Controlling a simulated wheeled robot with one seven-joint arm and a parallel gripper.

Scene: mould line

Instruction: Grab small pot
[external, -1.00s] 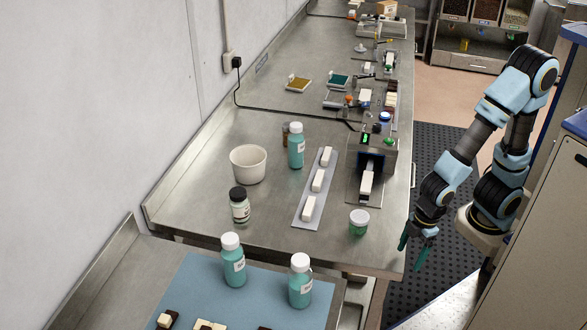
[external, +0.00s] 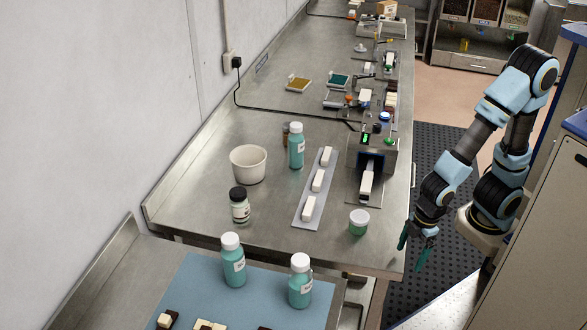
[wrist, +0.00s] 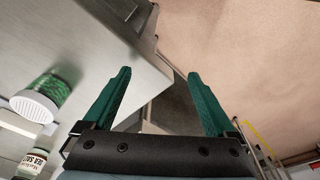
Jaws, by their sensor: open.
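The small pot (external: 359,224) is a short green jar with a pale lid. It stands upright near the front right corner of the steel bench in the external view. A green pot with a white lid (wrist: 45,97) shows at the left of the wrist view, looking like the same one. My gripper (external: 411,250) hangs beyond the bench's right edge, to the right of the pot and apart from it. In the wrist view its two teal fingers (wrist: 158,74) are spread with nothing between them.
The steel bench (external: 300,237) holds a white tub (external: 248,164), a dark-capped jar (external: 239,206), a teal bottle (external: 296,146) and a strip of white blocks (external: 317,181). A machine (external: 371,158) stands behind the pot. A nearer table carries two teal bottles (external: 300,282).

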